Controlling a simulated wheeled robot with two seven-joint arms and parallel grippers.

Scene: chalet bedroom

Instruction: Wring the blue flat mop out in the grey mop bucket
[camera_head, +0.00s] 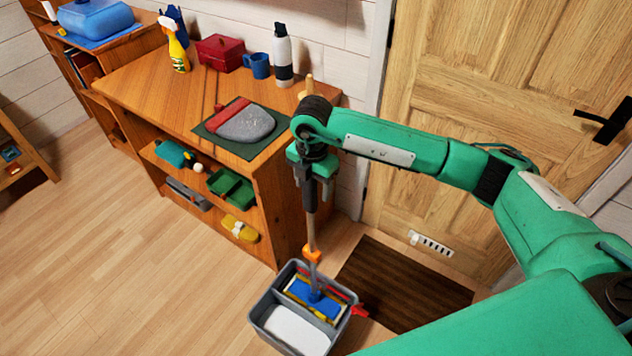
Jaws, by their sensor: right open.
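The grey mop bucket (263,329) stands on the floor beside the wooden shelf unit. The blue flat mop (303,290) has its blue and yellow head in the far compartment of the bucket, with a red part along that side. The near compartment looks white inside. The mop's handle rises almost upright, with an orange piece low on it. My right gripper (310,208) points down at the handle above the orange piece. Its jaws are open around or beside the handle; I cannot tell which. The wrist hides part of the handle, and a wooden tip shows above it. My left gripper is not in view.
The wooden shelf unit (135,88) is close behind and left of the bucket. On its top are a dark mat (265,148) with a grey and red pad, a spray bottle, a red box, a blue mug and a flask. A brown doormat (410,285) lies before the door. Floor at left is clear.

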